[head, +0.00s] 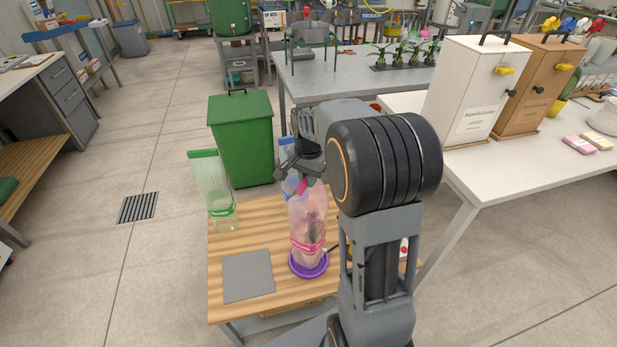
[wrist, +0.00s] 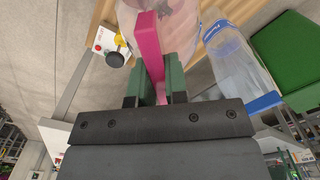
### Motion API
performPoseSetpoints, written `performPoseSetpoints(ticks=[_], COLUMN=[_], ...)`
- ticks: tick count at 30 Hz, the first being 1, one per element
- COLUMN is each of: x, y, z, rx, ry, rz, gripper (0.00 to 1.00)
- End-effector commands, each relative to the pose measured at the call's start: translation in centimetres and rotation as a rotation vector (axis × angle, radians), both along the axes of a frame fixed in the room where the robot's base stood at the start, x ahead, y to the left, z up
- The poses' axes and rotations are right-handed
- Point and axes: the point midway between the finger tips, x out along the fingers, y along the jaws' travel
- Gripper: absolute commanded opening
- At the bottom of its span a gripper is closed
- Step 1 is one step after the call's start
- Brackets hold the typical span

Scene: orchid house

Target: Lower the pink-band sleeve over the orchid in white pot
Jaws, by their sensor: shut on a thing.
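The pink-band sleeve (head: 306,248) is a clear, pink-tinted tube standing upright over the purple saucer (head: 310,270) on the slatted wooden table. A dark stem or leaves and pinkish shapes show through its wall, so it appears to be around the orchid (head: 313,229). The white pot cannot be made out. Whether the sleeve's bottom touches the saucer is unclear. My gripper (head: 303,178) is at the sleeve's top. In the wrist view, my gripper's fingers (wrist: 154,88) are shut on the sleeve's pink tab (wrist: 150,48), with the clear sleeve wall beyond.
A green-band sleeve (head: 213,190) stands at the table's back left. A blue-band sleeve (wrist: 236,62) stands close beside the held one. A grey mat (head: 248,277) lies at front left. A green bin (head: 243,140) stands behind the table. A knobbed device (wrist: 110,45) shows in the wrist view.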

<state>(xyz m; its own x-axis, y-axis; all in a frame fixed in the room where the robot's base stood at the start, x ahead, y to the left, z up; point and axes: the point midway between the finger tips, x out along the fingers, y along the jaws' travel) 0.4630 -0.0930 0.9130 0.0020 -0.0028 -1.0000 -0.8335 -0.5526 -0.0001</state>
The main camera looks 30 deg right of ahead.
Motion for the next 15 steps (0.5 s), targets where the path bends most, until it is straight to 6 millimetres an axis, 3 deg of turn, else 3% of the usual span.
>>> performPoseSetpoints(ticks=[15], x=[0.0], y=[0.0], z=[-2.6], rx=[0.0], ry=[0.0], rz=[0.0], gripper=[0.0])
